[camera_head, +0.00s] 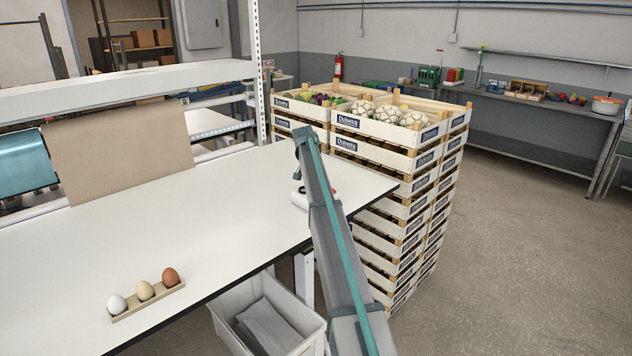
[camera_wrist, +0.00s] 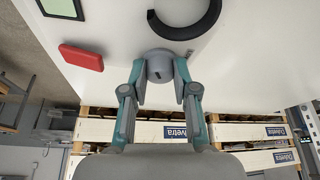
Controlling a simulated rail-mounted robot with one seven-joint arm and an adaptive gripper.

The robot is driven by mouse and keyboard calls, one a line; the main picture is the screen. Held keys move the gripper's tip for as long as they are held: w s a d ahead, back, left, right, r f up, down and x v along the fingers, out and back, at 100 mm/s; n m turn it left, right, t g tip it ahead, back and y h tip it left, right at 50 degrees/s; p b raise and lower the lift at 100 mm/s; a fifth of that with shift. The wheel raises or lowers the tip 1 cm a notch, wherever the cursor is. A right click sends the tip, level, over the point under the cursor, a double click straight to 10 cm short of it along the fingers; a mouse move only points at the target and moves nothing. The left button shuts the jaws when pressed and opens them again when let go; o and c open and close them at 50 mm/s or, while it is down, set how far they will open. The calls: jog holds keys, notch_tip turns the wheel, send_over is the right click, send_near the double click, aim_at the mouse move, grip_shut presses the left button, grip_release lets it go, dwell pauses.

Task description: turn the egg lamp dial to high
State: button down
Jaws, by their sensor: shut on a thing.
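A round grey dial (camera_wrist: 160,67) with a short dark mark on its face shows in the wrist view, close to the white table's edge. My gripper (camera_wrist: 161,76) is shut on it, with one fingertip on each side. I cannot read any setting marks around the dial. In the head view my arm hides the gripper and the dial. A small white and red item (camera_head: 299,199) shows beside my arm on the table (camera_head: 220,215); I cannot tell whether it is part of the lamp.
In the wrist view a red block (camera_wrist: 80,57), a black curved piece (camera_wrist: 187,28) and a dark-framed panel (camera_wrist: 62,8) lie near the dial. Stacked crates (camera_head: 388,128) stand close past the table's end. An egg holder (camera_head: 148,299) with three eggs sits at front left.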

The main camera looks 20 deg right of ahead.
jog(key=c, duration=1.2)
grip_release()
jog(key=v, duration=1.2)
